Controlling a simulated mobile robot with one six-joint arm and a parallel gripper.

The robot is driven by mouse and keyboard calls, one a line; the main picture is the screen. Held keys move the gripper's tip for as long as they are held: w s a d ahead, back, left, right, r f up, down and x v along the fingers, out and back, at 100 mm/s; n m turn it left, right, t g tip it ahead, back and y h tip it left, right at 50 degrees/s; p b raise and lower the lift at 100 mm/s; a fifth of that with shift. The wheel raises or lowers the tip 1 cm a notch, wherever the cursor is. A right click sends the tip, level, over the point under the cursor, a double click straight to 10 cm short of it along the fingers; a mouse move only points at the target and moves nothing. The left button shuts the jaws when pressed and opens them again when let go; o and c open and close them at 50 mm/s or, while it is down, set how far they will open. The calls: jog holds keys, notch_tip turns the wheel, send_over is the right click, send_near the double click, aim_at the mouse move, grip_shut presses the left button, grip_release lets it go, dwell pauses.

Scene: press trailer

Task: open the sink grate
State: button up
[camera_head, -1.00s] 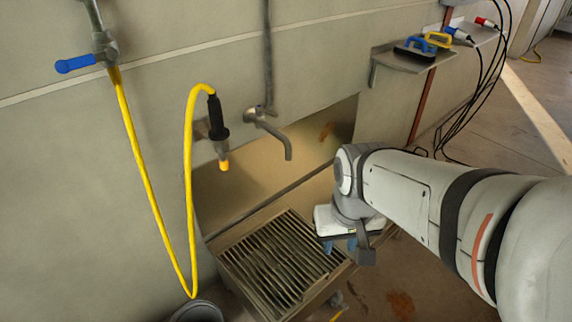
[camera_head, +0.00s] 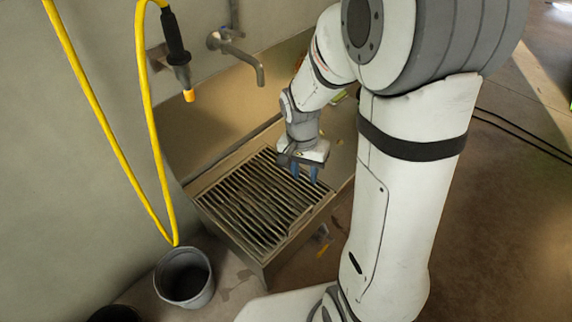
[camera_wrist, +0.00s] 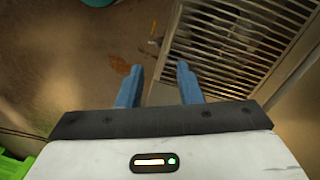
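The sink grate (camera_head: 255,203) is a slatted metal grid lying flat, closed, in the top of the sink (camera_head: 192,188) in the head view. It also shows at the upper right of the wrist view (camera_wrist: 240,45). My gripper (camera_head: 304,176) is above the right part of the grate, pointing down. Its two blue fingers are apart with nothing between them. In the wrist view my gripper (camera_wrist: 160,88) is open, and one finger overlaps the grate's edge from this angle. I cannot tell the exact height of the fingers above the grate.
A faucet (camera_head: 240,55) and a yellow hose (camera_head: 157,150) with a black nozzle (camera_head: 176,48) are on the wall behind the sink. A grey bucket (camera_head: 184,277) stands on the floor at front left. A green object (camera_wrist: 12,165) shows at lower left in the wrist view.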

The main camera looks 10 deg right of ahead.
aim_at(299, 217)
jog(key=f+m+b, duration=0.1)
jog(key=f+b, duration=0.1)
jog(key=f, duration=0.5)
jog(key=w+f+m+b, duration=0.1)
jog(key=f+b, duration=0.1)
jog(key=f, duration=0.6)
jog(key=w+f+m+g+b, duration=0.1)
jog(key=f+m+b, duration=0.1)
jog(key=f, duration=0.6)
jog(key=shift+w+f+b, duration=0.2)
jog(key=shift+f+b, duration=0.05)
jog(key=shift+b, duration=0.1)
jog(key=shift+c, duration=0.5)
grip_shut()
